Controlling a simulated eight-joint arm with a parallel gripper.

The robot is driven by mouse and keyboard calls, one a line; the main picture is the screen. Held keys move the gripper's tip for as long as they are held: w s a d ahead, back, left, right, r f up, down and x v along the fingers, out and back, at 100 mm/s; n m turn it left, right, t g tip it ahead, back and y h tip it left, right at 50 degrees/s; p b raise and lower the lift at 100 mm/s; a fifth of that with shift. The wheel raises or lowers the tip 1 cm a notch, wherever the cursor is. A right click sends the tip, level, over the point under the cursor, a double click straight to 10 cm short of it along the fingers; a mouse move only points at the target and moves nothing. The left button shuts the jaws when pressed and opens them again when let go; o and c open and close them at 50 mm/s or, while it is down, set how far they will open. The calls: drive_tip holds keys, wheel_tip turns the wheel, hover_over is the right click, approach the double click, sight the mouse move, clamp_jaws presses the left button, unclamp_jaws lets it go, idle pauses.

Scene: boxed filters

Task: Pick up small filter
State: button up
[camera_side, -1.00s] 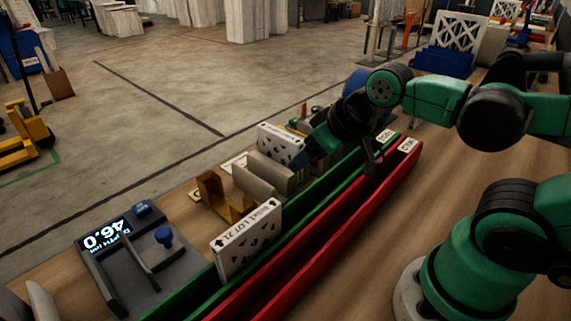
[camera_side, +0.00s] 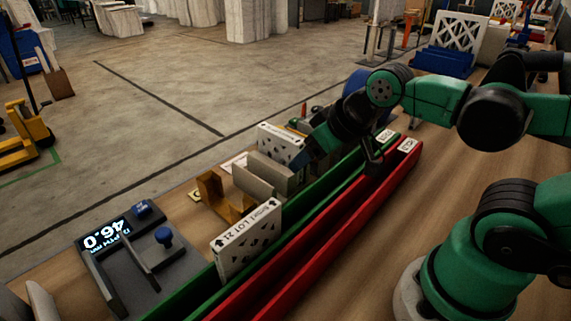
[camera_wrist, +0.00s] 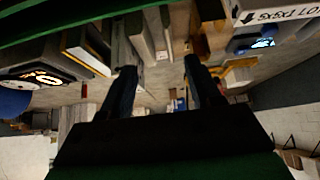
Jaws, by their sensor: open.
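A white filter with dark cut-outs and "LOT 21" on its edge (camera_side: 247,240) stands upright in the green trough (camera_side: 335,178). Part of it shows at the upper right of the wrist view (camera_wrist: 280,14). A second white panel with dark cut-outs (camera_side: 281,145) stands farther back, beside a grey block. I cannot tell which one is the small filter. My gripper (camera_wrist: 160,85) is open, its two dark fingers apart with no filter between them. In the side view it is by the far part of the green trough, right of the second panel; its fingertips are partly hidden.
A red trough (camera_side: 320,232) runs beside the green one. A brown-gold bracket (camera_side: 222,196) and a grey upright block (camera_side: 262,172) stand left of the troughs. A gauge with a lit display (camera_side: 103,235) is at the near left. Bare wooden bench lies right of the red trough.

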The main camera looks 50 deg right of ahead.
drive_tip(key=shift+o, duration=0.9)
drive_tip(key=g, duration=0.4)
approach(280, 133)
drive_tip(key=s+a+f, duration=0.3)
drive_tip(key=a, duration=0.1)
drive_tip(key=w+d+f+g, duration=0.1)
drive_tip(key=w, duration=0.1)
drive_tip(key=w+d+f+g, duration=0.2)
drive_tip(key=w+d, duration=0.1)
drive_tip(key=shift+w+f, duration=0.1)
drive_tip(key=shift+w, duration=0.25)
drive_tip(key=shift+w+f, duration=0.1)
drive_tip(key=shift+f, duration=2.85)
